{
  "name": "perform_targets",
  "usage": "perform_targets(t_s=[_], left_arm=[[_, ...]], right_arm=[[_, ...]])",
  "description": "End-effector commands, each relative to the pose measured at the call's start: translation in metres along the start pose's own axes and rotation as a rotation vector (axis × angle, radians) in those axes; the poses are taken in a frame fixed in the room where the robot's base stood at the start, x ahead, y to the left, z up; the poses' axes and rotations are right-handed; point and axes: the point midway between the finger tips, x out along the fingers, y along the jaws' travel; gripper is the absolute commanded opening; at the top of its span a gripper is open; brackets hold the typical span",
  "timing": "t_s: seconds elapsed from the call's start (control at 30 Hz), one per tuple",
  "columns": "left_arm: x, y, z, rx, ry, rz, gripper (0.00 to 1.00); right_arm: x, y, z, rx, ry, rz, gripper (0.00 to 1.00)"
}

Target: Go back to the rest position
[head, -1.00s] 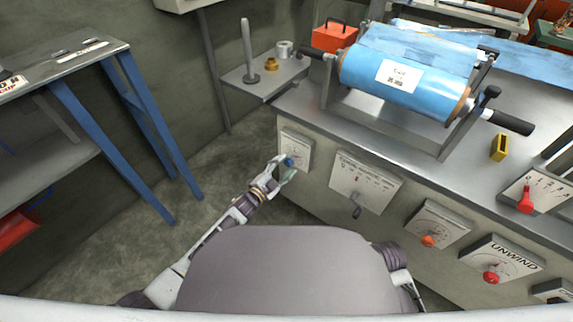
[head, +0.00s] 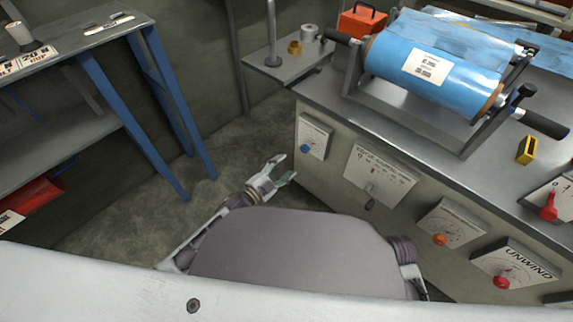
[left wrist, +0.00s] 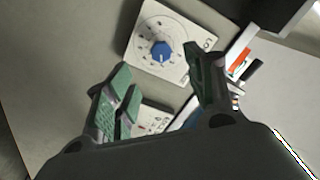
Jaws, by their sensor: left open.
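My left gripper (head: 283,170) is open and empty in the head view, in the air to the left of the machine cabinet's front and below the blue knob (head: 305,148). In the left wrist view its two green-padded fingers (left wrist: 160,95) are spread apart. The blue knob also shows there (left wrist: 161,51), on its white dial plate beyond the fingers, with a gap between. My right gripper is not in view; only a part of my right arm shows at the lower right of the head view.
The machine cabinet (head: 330,115) carries a blue film roll (head: 440,62), a lever panel (head: 380,175), an orange knob (head: 440,239) and a red knob (head: 502,282). A blue-legged bench (head: 100,30) stands at the left. Bare floor (head: 235,150) lies between them.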

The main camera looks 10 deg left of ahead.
Motion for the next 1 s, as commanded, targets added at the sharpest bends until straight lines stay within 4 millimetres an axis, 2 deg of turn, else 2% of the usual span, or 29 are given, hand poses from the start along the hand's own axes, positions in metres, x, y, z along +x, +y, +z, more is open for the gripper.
perform_targets(t_s=[0.77,1.0], left_arm=[[-0.002,0.0,0.0,-0.013,-0.001,0.0,0.54],[-0.004,0.007,0.024,-0.055,-0.107,0.028,0.54]], right_arm=[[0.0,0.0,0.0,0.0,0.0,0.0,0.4],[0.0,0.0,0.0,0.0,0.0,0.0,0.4]])
